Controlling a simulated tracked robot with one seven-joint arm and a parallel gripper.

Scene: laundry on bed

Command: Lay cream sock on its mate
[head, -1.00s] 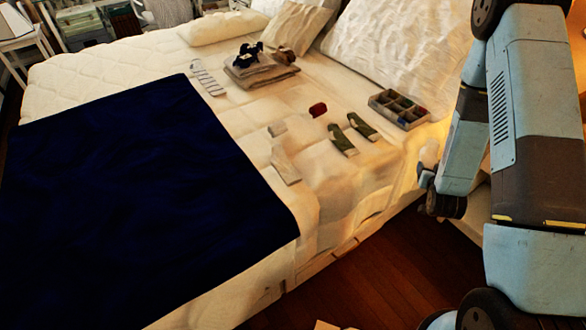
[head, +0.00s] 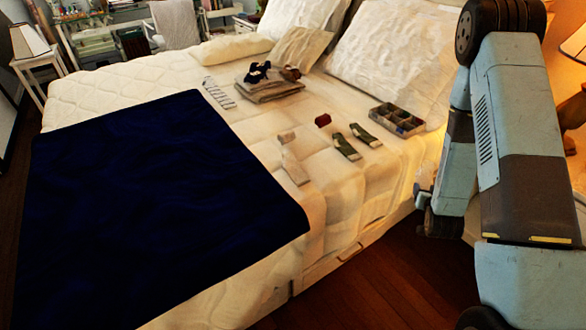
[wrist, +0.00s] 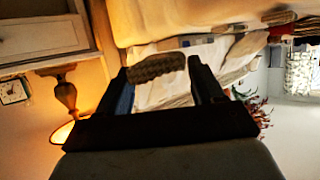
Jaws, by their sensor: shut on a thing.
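My gripper (wrist: 158,68) shows in the wrist view, its two fingers closed on a ribbed, beige-cream cloth, which looks like the cream sock (wrist: 156,67). The sock spans the gap between the fingertips, away from the bed surface. In the head view a pale cream sock, the mate (head: 294,168), lies flat on the bed near its right side. A small pale piece (head: 286,137) lies just behind it; I cannot tell whether it is part of that sock. My gripper's fingers are not clear in the head view.
Two green-and-white socks (head: 346,147) and a dark red bundle (head: 323,120) lie right of the mate. A divided box (head: 397,119), folded cloths (head: 262,88) and a striped sock (head: 218,93) lie farther back. A navy blanket (head: 150,210) covers the left front. A lamp (wrist: 65,95) shows in the wrist view.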

